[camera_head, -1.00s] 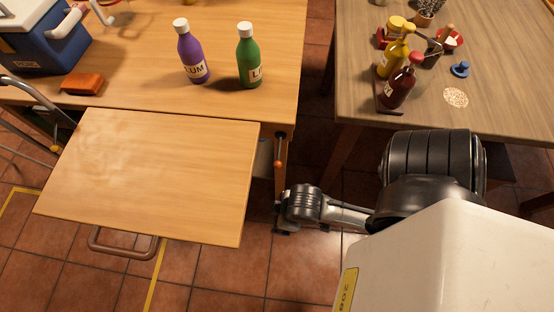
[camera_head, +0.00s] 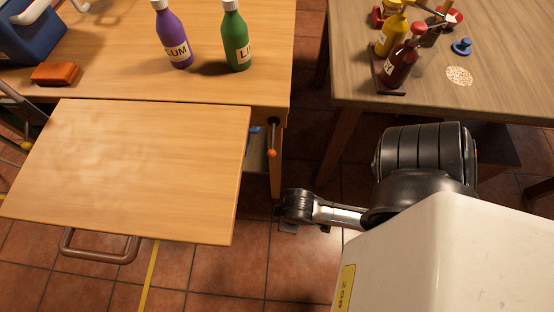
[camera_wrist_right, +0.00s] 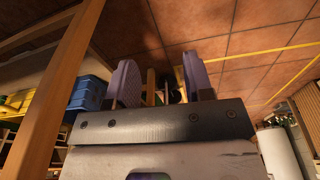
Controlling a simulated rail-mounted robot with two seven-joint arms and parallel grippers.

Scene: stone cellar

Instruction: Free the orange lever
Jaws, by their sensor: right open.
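A short lever with an orange knob (camera_head: 271,153) hangs at the right end of the wooden table, by the front leg. The hinged or pulled-out wooden board (camera_head: 130,170) extends in front of the table, just left of the lever. My right gripper (camera_head: 288,228) is low over the floor, below and slightly right of the lever, apart from it. In the right wrist view, its two purple-grey fingers (camera_wrist_right: 160,82) are spread with nothing clearly held between them. The lever cannot be made out in that view. My left gripper is not in view.
Purple (camera_head: 174,38) and green (camera_head: 236,40) bottles and an orange-brown block (camera_head: 55,74) stand on the table. A second table (camera_head: 440,95) with sauce bottles is at right. The wrist view shows a wooden leg (camera_wrist_right: 55,100) and a blue crate (camera_wrist_right: 90,92) close by at left.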

